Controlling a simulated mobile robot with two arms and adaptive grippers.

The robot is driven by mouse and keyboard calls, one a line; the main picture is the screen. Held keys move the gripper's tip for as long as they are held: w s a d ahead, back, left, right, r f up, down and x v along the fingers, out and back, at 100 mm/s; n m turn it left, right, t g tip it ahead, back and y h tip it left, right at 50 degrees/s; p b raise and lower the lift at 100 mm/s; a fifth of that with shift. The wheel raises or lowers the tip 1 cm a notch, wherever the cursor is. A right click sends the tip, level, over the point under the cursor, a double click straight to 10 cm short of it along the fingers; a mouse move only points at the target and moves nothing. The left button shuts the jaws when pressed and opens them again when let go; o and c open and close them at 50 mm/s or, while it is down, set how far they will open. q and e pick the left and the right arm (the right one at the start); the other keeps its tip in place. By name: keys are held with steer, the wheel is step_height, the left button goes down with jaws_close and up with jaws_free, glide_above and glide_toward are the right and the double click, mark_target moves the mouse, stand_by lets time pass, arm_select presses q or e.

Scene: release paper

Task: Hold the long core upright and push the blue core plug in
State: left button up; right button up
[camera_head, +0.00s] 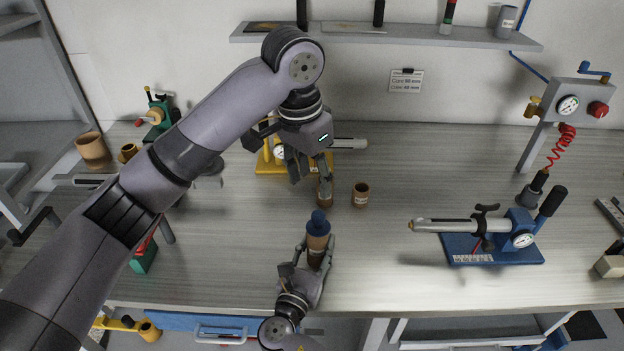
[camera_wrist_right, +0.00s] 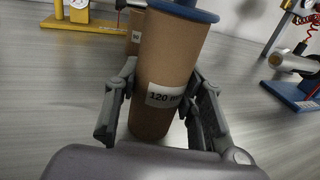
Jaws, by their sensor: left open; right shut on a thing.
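The long brown core (camera_head: 317,246) stands upright at the table's front, with a white label reading 120 in the right wrist view (camera_wrist_right: 160,62). My right gripper (camera_head: 307,262) is shut around it; its fingers sit on both sides (camera_wrist_right: 163,95). The blue core plug (camera_head: 318,222) is on the core's top, its rim around the top edge in the right wrist view (camera_wrist_right: 186,10). How deep it sits is hard to tell. My left gripper (camera_head: 308,172) is open, behind and above the plug, fingers pointing down, apart from it.
A shorter core (camera_head: 325,190) stands by the left gripper's fingers, and another short core (camera_head: 361,194) is to its right. A yellow-based gauge device (camera_head: 265,166) is behind. A blue-based tester (camera_head: 493,250) stands at right. The table between is clear.

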steer(key=o, duration=1.2)
